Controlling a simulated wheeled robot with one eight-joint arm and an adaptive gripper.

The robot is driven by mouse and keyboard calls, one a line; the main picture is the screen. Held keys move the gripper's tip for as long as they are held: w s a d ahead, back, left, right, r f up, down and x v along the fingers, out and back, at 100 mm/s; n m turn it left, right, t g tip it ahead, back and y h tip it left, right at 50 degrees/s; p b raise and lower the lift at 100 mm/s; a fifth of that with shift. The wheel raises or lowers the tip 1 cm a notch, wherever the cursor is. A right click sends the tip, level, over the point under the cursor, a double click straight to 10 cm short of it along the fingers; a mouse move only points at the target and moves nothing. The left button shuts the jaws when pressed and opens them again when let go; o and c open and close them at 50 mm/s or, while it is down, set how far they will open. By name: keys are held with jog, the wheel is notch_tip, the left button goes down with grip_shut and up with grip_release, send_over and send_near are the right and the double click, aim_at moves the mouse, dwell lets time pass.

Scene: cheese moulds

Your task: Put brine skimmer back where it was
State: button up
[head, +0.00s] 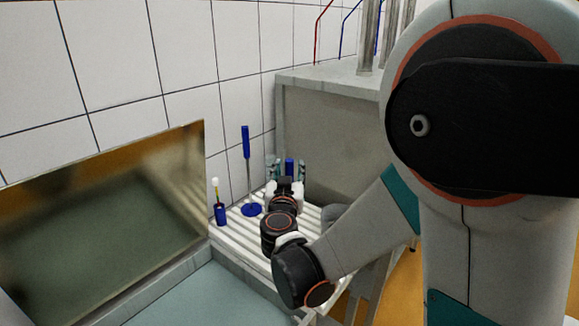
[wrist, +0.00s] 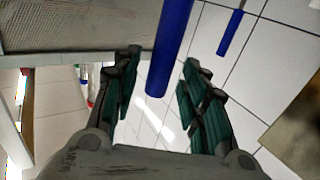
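My gripper (head: 287,172) reaches over a white slatted rack (head: 237,228) in the head view. Its teal-padded fingers are apart, and they also show in the wrist view (wrist: 162,62). A blue handle (wrist: 173,38) stands between them with a gap on each side; its top shows in the head view (head: 289,163). Its lower end is hidden, so I cannot tell whether it is the brine skimmer. A second blue-handled tool (head: 246,142) stands upright to the left, its thin rod rising from a blue disc (head: 251,210). Its handle shows in the wrist view (wrist: 231,32).
A blue cup (head: 221,213) with a white-topped stick stands on the rack's left. A pale basin (head: 190,300) lies in front. A grey block (head: 330,130) with metal tubes (head: 369,40) on top stands behind right. A tiled wall (head: 180,50) closes the back.

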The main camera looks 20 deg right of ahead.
jog(key=v, duration=0.8)
jog(key=shift+s+p, duration=0.4)
jog(key=shift+p, duration=0.05)
jog(key=shift+w+a+r, duration=0.1)
jog(key=shift+a, duration=0.1)
